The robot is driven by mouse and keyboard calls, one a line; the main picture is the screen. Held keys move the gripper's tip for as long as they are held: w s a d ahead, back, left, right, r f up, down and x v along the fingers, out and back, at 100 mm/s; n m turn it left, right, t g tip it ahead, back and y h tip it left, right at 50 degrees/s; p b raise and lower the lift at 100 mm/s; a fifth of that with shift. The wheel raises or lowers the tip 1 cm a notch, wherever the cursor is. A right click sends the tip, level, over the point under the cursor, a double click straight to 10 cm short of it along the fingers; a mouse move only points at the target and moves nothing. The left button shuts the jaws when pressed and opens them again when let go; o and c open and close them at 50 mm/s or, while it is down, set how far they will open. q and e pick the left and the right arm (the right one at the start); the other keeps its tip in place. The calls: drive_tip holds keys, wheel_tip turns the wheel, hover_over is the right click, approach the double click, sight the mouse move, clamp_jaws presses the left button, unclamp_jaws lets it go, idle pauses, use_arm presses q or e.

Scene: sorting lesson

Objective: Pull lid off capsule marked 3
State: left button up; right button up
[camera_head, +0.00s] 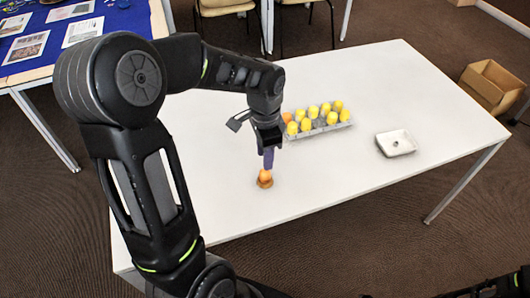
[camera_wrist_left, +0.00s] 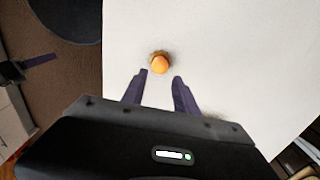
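An orange capsule (camera_head: 265,182) stands alone on the white table near its front edge. In the left wrist view the orange capsule (camera_wrist_left: 160,63) appears round, seen from above. No number can be read on it. My left gripper (camera_head: 268,160) points down right above it. In the left wrist view my left gripper (camera_wrist_left: 160,77) has its two dark purple fingers apart, with nothing between them and the capsule just beyond the tips. A dark finger-like part (camera_wrist_left: 40,61), perhaps of my right gripper, shows at the left edge of the wrist view; its state is unclear.
A grey tray (camera_head: 322,129) with several yellow capsules and an orange one stands behind the gripper. A small white dish (camera_head: 396,142) is on the right of the white table (camera_head: 330,190). A cardboard box (camera_head: 490,86) stands beyond. The table's front middle is clear.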

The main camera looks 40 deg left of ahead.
use_arm(q)
drive_tip(key=shift+f+b, duration=2.4)
drive_tip(key=shift+f, duration=0.95)
drive_tip(key=c, duration=0.5)
drive_tip(key=shift+o, duration=0.2)
drive_tip(key=shift+r+p, duration=2.9)
drive_tip(key=shift+r, duration=0.65)
